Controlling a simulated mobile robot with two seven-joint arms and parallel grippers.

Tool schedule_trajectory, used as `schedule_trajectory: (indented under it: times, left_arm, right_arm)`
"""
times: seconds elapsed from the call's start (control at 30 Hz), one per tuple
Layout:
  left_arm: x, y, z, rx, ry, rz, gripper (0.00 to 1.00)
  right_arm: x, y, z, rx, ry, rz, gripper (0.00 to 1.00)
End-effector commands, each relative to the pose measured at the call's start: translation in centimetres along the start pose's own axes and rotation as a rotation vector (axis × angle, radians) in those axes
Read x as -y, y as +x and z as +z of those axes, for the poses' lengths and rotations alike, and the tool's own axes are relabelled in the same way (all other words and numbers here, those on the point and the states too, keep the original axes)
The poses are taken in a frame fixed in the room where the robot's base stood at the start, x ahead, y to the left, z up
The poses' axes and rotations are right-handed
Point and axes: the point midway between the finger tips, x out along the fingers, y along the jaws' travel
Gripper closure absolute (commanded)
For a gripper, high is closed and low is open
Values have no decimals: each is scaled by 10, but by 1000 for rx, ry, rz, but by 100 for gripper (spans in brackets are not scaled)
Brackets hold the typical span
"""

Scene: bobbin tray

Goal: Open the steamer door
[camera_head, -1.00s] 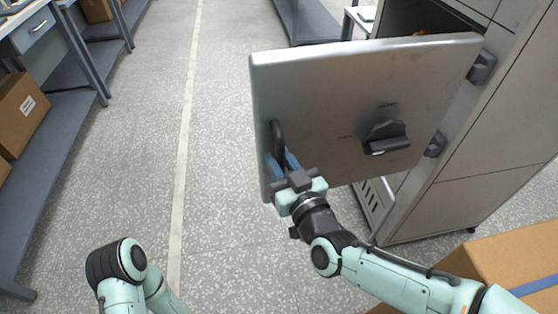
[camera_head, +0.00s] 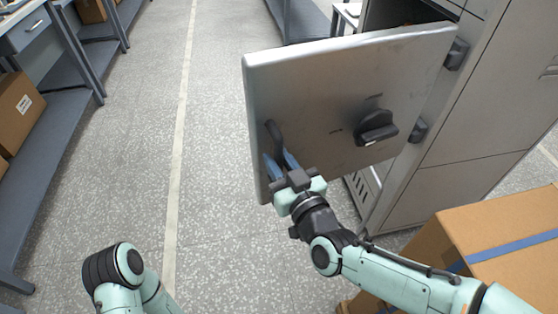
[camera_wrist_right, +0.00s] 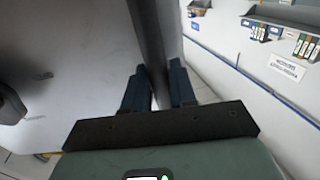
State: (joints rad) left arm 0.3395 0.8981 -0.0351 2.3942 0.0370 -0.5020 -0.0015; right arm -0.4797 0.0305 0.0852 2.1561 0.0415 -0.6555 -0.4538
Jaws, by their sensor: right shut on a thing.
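The steamer door (camera_head: 335,90) is a grey metal panel, standing swung out from the steamer cabinet (camera_head: 490,110) on hinges at its right edge. A black knob (camera_head: 377,127) sits on its face. The dark curved handle (camera_head: 273,133) is near the door's left edge. My right gripper (camera_head: 282,163) is shut on this handle, with its blue fingers at the lower part. In the right wrist view the fingers (camera_wrist_right: 160,88) stand on either side of the dark handle bar (camera_wrist_right: 150,40). My left gripper is out of view; only a bent part of my left arm shows.
A cardboard box (camera_head: 500,250) with a blue stripe stands at the lower right, near my right arm. A shelf with boxes (camera_head: 20,110) runs along the left. The speckled floor (camera_head: 215,140) left of the door is clear.

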Motion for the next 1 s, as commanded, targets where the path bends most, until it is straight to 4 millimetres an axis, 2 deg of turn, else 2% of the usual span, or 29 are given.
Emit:
schedule_trajectory:
  times: [0.07, 0.1, 0.13, 0.17, 0.47, 0.57, 0.67, 1.0]
  left_arm:
    - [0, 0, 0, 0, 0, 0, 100]
    - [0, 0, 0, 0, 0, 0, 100]
    - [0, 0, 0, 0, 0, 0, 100]
    - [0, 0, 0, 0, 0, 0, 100]
    - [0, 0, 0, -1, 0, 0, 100]
    - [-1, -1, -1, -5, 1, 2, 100]
    - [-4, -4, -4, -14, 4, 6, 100]
    - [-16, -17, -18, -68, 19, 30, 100]
  right_arm:
    - [-1, 0, -1, -2, 1, 3, 100]
    - [-1, 0, -1, -2, 1, 3, 71]
    - [-1, 0, -1, -2, 1, 3, 61]
    - [-1, 0, -1, -2, 1, 3, 57]
    - [-1, -1, 0, -1, 0, 2, 57]
    - [-1, -8, -2, -3, -1, 3, 57]
    - [-1, -22, -2, -2, -1, 3, 57]
    - [-2, -103, -3, -4, -1, 5, 57]
